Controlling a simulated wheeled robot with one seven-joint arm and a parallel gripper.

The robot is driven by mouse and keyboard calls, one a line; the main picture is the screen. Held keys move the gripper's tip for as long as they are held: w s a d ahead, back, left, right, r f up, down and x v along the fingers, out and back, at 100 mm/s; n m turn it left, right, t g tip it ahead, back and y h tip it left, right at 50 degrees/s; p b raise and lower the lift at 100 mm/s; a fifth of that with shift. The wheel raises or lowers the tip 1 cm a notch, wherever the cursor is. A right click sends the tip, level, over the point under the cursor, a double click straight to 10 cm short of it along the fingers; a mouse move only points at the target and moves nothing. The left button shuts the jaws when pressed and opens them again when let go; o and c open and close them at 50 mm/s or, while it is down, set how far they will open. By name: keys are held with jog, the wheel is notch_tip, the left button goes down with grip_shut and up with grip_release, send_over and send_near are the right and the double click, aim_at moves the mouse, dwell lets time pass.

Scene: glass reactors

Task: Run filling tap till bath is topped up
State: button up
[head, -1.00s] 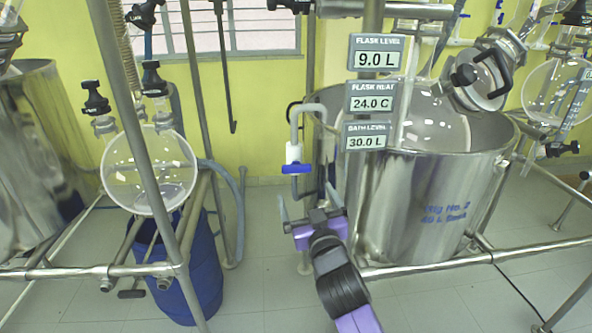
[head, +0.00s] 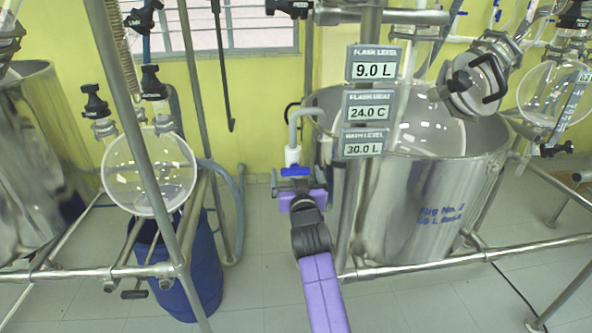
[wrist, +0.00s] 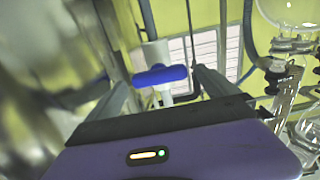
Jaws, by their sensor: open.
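The filling tap has a blue handle (head: 295,171) on a white valve body (head: 292,155), below a grey pipe that hooks over the rim of the bath. The bath (head: 400,215) is a large steel vessel, and its level sign (head: 364,143) reads 30.0 L. My gripper (head: 298,183) is open at the tap, its purple body just below the handle. In the wrist view the blue handle (wrist: 160,75) lies between the two grey fingers (wrist: 160,88), crosswise. I cannot tell whether a finger touches it. The water surface is not clear.
Signs above read flask level 9.0 L (head: 374,70) and flask heat 24.0 C (head: 369,105). A steel post stands just right of my gripper. A round glass flask (head: 150,172) and a blue drum (head: 190,265) stand at left. Frame bars (head: 470,256) run low in front of the bath.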

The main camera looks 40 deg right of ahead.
jog(key=shift+w+d, duration=0.25)
jog(key=shift+w, duration=0.1)
jog(key=shift+c, duration=0.2)
jog(key=c, duration=1.3)
jog(key=shift+n, duration=0.4)
jog(key=n, duration=0.4)
jog(key=shift+a+n, duration=0.1)
jog(key=shift+n, duration=0.2)
jog(key=n, duration=0.6)
jog(key=shift+w+a+f+p, duration=0.1)
jog(key=shift+a+p, duration=0.05)
jog(key=shift+p, duration=0.25)
